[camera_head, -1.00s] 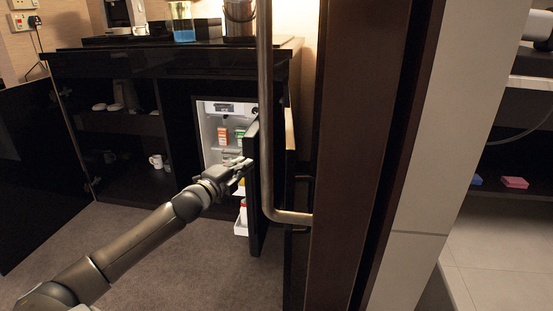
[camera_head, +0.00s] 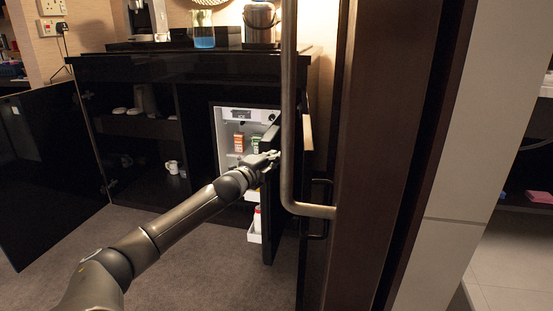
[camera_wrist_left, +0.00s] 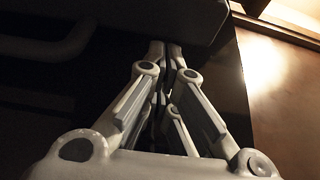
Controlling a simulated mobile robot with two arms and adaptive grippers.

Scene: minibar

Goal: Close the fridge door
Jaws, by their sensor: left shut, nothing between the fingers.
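The small fridge (camera_head: 236,113) stands in the dark cabinet with its lit white inside showing. Its door (camera_head: 268,225) is open, a dark panel swung out toward me, with white shelves on its inner side. My left gripper (camera_head: 272,158) is at the door's upper part, over its edge; I cannot tell whether it touches. In the left wrist view the left gripper (camera_wrist_left: 166,50) has its fingers together and empty, close to a dark panel (camera_wrist_left: 150,15). My right gripper is not in view.
A large wooden door with a long metal handle (camera_head: 288,110) stands close on the right. An open cabinet door (camera_head: 50,170) is at the left. Cups (camera_head: 172,167) stand in the open cabinet. The carpet (camera_head: 190,260) in front is clear.

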